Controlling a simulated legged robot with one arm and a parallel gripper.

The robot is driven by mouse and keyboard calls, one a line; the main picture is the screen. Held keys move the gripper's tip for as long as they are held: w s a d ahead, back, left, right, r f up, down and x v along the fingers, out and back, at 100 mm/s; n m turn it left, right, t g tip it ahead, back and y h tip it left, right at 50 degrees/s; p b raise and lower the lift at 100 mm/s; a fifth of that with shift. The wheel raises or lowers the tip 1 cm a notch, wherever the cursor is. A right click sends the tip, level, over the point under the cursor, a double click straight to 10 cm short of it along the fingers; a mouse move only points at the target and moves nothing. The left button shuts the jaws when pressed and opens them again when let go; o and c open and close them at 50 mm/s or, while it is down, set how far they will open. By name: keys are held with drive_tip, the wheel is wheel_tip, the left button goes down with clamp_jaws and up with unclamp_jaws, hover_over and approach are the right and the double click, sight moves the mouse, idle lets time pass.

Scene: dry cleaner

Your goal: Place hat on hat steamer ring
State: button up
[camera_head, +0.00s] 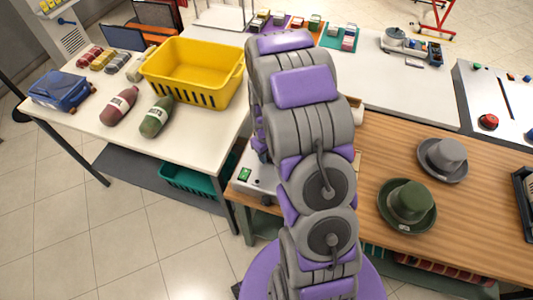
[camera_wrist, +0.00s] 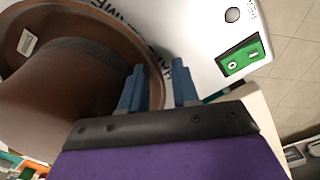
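In the wrist view, a brown hat (camera_wrist: 60,85) with a pale tag fills the left side, its brim curving past the fingers. It lies over the white steamer body (camera_wrist: 205,45), which has printed lettering and a green switch. My gripper (camera_wrist: 158,88) has its two blue fingers apart, with the brim's edge between them. I cannot tell if they touch it. The ring is not visible, so I cannot tell whether the hat rests on it. In the head view, my arm hides the gripper and brown hat; part of the steamer (camera_head: 257,182) shows beside it.
A green hat (camera_head: 408,204) and a grey hat (camera_head: 443,158) sit on the wooden table (camera_head: 485,225) to the right. The tiled floor at left is clear.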

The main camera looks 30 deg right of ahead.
drive_tip(key=s+a+r+p, duration=0.1)
drive_tip(key=s+a+r, duration=0.1)
drive_tip(key=r, duration=0.6)
drive_tip(key=s+a+r+p, duration=0.1)
drive_tip(key=r, duration=0.7)
drive_tip(key=s+a+r, duration=0.3)
drive_tip(key=s, duration=0.5)
drive_tip(key=s+a+r+m+g, duration=0.1)
drive_tip(key=s+a+r, duration=0.3)
drive_tip(key=s, duration=0.5)
drive_tip(key=s+a+r+m, duration=0.1)
drive_tip(key=s+a+r, duration=0.2)
drive_tip(key=s, duration=0.5)
drive_tip(key=shift+s+a+r+g, duration=0.3)
drive_tip(key=shift+a+r+g, duration=0.1)
drive_tip(key=shift+r, duration=0.35)
